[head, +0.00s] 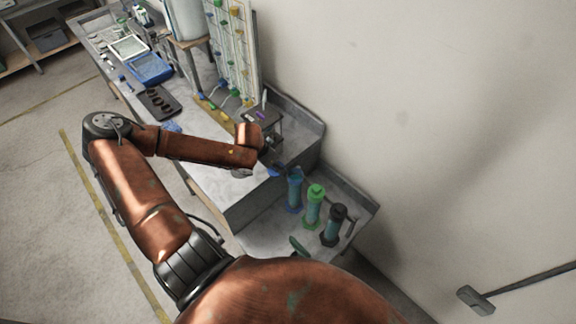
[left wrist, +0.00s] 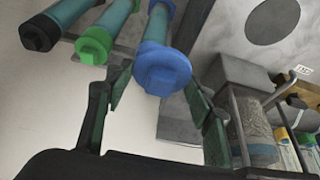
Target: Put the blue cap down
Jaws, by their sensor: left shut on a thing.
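The blue cap (left wrist: 164,75) is between the fingers of my left gripper (left wrist: 160,95), which is shut on it. In the head view the cap (head: 274,172) shows as a small blue patch by the wrist; the fingers are mostly hidden by my arm. The blue cylinder (head: 294,192) stands just to the right of and below the cap, with no knob visible on its top. In the left wrist view the cap overlaps this cylinder's end, so I cannot tell if they touch.
A green-capped cylinder (head: 314,207) and a black-capped cylinder (head: 334,226) stand beside the blue one on the low grey shelf (head: 262,232). The raised bench holds a blue tray (head: 150,68), a black tray (head: 158,102) and a rack (head: 230,50). A wall closes the right side.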

